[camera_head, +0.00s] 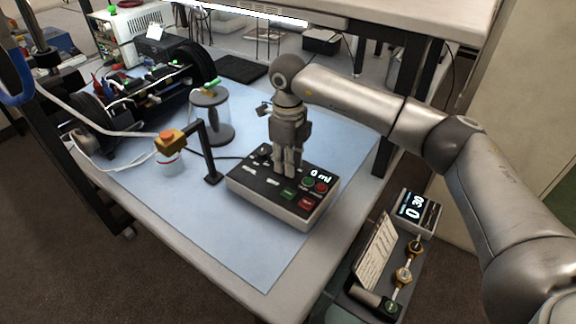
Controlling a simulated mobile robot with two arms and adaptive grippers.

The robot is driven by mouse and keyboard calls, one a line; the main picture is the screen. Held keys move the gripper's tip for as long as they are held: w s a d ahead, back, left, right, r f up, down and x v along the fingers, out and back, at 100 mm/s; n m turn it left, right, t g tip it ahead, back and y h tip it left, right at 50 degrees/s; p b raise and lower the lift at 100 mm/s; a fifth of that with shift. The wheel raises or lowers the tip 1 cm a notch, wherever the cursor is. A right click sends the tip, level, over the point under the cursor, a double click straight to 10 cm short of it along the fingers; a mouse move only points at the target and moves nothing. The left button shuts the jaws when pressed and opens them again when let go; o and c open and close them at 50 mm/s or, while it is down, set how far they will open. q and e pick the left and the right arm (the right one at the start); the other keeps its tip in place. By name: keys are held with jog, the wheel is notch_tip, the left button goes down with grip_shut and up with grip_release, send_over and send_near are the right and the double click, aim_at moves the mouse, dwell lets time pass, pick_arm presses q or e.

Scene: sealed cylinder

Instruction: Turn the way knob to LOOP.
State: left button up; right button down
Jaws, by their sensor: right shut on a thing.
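The control box (245,193) sits on the blue mat, with a dark sloped top, a small "0 ml" display (320,174), and green and red buttons. My right gripper (287,172) points straight down onto the box top, beside the display. Its fingers are shut on a knob there, which I take to be the way knob; the fingers hide it, so its pointer and setting cannot be read. The labels on the box are too small to read surely. My left gripper is not in view.
An orange-topped post arm (207,150) and a small jar (170,165) stand to the left. A timer (417,212) and gauges sit at the lower right. The mat's front (210,235) is clear.

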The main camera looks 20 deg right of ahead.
jog(key=shift+n, duration=0.5)
jog(key=c, duration=1.2)
grip_release()
notch_tip(320, 180, up, 12)
